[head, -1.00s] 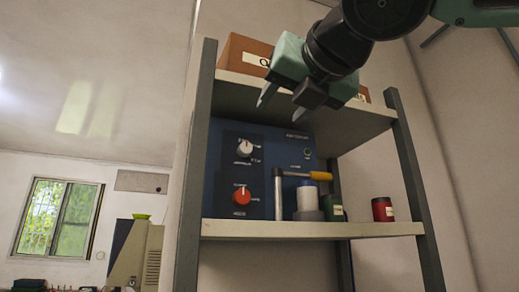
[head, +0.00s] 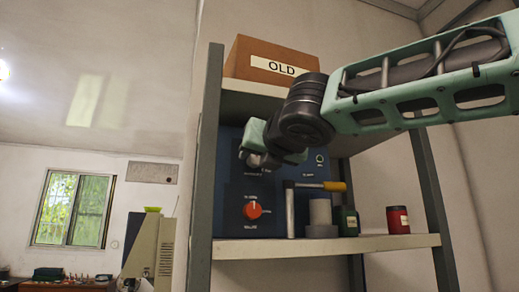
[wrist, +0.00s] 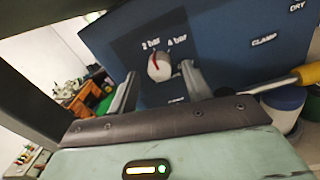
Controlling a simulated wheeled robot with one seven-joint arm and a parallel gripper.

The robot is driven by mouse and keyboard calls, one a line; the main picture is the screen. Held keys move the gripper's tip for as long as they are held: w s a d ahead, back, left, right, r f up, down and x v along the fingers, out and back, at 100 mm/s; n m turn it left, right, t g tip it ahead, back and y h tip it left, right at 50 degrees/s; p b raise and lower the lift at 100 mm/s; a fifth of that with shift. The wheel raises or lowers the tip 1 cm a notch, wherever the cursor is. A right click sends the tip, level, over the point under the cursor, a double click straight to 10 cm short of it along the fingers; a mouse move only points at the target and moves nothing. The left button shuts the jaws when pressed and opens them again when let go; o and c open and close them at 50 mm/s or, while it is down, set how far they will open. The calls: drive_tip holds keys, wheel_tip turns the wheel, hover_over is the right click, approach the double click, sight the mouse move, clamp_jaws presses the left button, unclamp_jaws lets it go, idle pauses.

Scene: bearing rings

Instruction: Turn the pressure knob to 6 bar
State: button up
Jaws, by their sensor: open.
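The pressure knob (wrist: 158,67) is white with a red pointer line. In the wrist view its pointer is roughly upward, between the "2 bar" and "4 bar" labels; a lower label is too small to read. My gripper (wrist: 160,72) is open, with one finger on each side of the knob; I cannot tell whether either touches it. In the head view my gripper (head: 262,158) is in front of the blue unit's upper dial and hides most of the knob. The blue unit (head: 234,178) stands on the shelf.
An orange knob (head: 253,210) is below on the same unit. A brown box labelled "OLD" (head: 270,62) sits on the upper shelf board (head: 250,88).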

drive_tip(key=shift+w+a, duration=0.1)
drive_tip(key=shift+w, duration=0.15)
drive_tip(key=c, duration=1)
drive_tip(key=shift+o, duration=0.2)
